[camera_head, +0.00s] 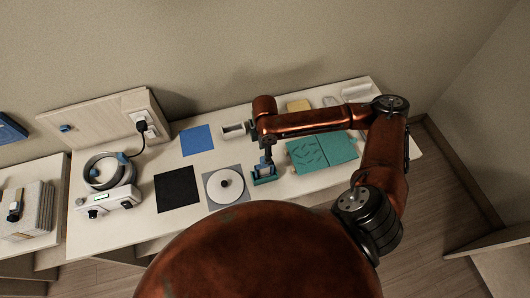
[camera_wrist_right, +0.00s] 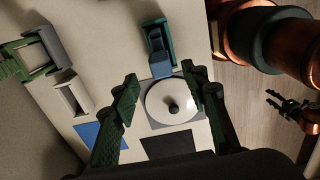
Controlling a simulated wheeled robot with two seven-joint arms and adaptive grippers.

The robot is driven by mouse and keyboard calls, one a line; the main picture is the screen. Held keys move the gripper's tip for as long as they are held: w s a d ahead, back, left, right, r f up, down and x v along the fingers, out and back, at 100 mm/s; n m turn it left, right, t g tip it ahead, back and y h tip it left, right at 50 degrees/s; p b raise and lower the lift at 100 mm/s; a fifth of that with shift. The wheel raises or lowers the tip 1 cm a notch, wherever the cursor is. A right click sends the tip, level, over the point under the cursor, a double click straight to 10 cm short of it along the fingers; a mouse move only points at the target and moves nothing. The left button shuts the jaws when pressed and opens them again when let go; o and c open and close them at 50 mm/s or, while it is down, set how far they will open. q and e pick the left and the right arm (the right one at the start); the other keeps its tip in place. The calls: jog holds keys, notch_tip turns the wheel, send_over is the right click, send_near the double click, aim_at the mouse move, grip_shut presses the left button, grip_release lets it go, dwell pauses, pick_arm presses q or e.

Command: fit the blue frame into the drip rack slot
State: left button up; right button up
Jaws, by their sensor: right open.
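A blue piece that looks like the frame (camera_wrist_right: 160,63) is at the teal rack (camera_wrist_right: 173,40) in the upper middle of the right wrist view. I cannot tell if it sits in the slot. In the head view the teal rack (camera_head: 265,180) stands right of the white disc. My right gripper (camera_wrist_right: 158,92) is open and empty, its green fingers spread on either side of the disc in its own view. In the head view my right gripper (camera_head: 266,158) appears just above the rack, partly covering it. My left gripper (camera_wrist_right: 278,102) shows small over the floor, its fingers apart.
The white disc (camera_head: 225,186) lies on a grey mat. A black mat (camera_head: 177,188) and a blue mat (camera_head: 197,140) lie to its left. A white-grey box (camera_head: 234,130), a green board (camera_head: 325,152) and a warmer with a dial (camera_head: 108,197) stand on the table.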

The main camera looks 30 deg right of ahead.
jog(key=shift+r, duration=1.05)
jog(key=shift+r, duration=0.1)
notch_tip(320, 180, up, 12)
dwell(0.3)
